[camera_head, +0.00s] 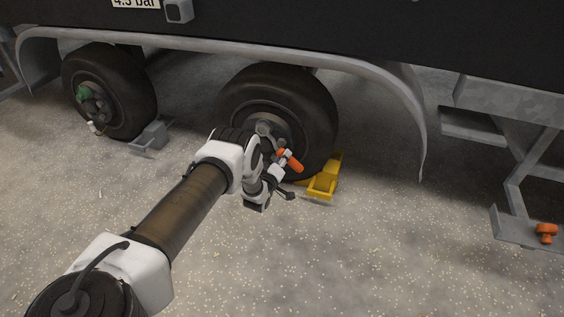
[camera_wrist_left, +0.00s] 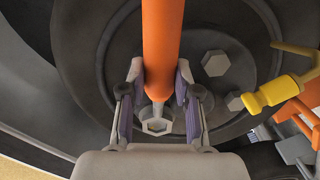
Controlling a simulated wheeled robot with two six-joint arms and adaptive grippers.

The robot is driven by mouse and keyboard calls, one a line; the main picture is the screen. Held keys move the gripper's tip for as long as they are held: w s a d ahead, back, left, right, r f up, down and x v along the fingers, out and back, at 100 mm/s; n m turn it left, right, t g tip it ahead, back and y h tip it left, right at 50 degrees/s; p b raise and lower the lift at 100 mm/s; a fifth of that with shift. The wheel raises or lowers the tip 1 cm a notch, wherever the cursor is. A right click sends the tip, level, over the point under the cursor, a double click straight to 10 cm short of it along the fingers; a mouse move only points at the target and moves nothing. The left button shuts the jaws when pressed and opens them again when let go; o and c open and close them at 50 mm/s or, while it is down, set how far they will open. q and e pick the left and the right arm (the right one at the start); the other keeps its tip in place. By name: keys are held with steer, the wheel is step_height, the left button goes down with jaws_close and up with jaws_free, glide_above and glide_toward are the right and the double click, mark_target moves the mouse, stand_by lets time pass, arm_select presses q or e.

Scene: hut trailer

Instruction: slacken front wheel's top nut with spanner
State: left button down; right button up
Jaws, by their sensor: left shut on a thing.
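The spanner has an orange handle (camera_head: 291,159) and a grey metal end. In the left wrist view the handle (camera_wrist_left: 161,45) runs down from the top edge, between my fingers. My left gripper (camera_wrist_left: 160,78) is shut on the spanner. In the head view the left gripper (camera_head: 277,176) is in front of the right-hand wheel (camera_head: 318,110), low by its hub. Two hex nuts, an upper one (camera_wrist_left: 215,63) and a lower one (camera_wrist_left: 235,102), show to the right of the spanner. The spanner's hexagonal end (camera_wrist_left: 157,125) shows below the handle; I cannot tell whether it encloses a nut. My right gripper is out of view.
A yellow chock (camera_head: 323,182) stands against the right-hand wheel. The left-hand wheel (camera_head: 130,95) has a grey chock (camera_head: 150,138). A yellow part (camera_wrist_left: 275,92) sits right of the nuts. The fender (camera_head: 395,80) arches above. A grey step frame with an orange knob (camera_head: 546,232) stands right. Foreground ground is clear.

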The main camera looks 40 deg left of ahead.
arm_select(q)
steer(key=shift+w+a+b, duration=0.15)
steer(key=shift+w+b, duration=0.15)
steer(key=shift+w, duration=0.1)
steer(key=shift+r, duration=0.25)
steer(key=r+n, duration=0.1)
steer(key=n, duration=0.1)
steer(key=d+r+n+p, duration=0.1)
steer(key=r+n, duration=0.1)
steer(key=d+r+n, duration=0.1)
steer(key=r, duration=0.1)
steer(key=shift+w+d+n+p, duration=0.25)
steer(key=shift+w+n+p, duration=0.1)
steer(key=shift+n+p, duration=0.05)
step_height(320, 180, up, 6)
steer(key=n+t+p, duration=0.1)
steer(key=n, duration=0.5)
steer(key=shift+a, duration=0.3)
steer(key=shift+s, duration=0.1)
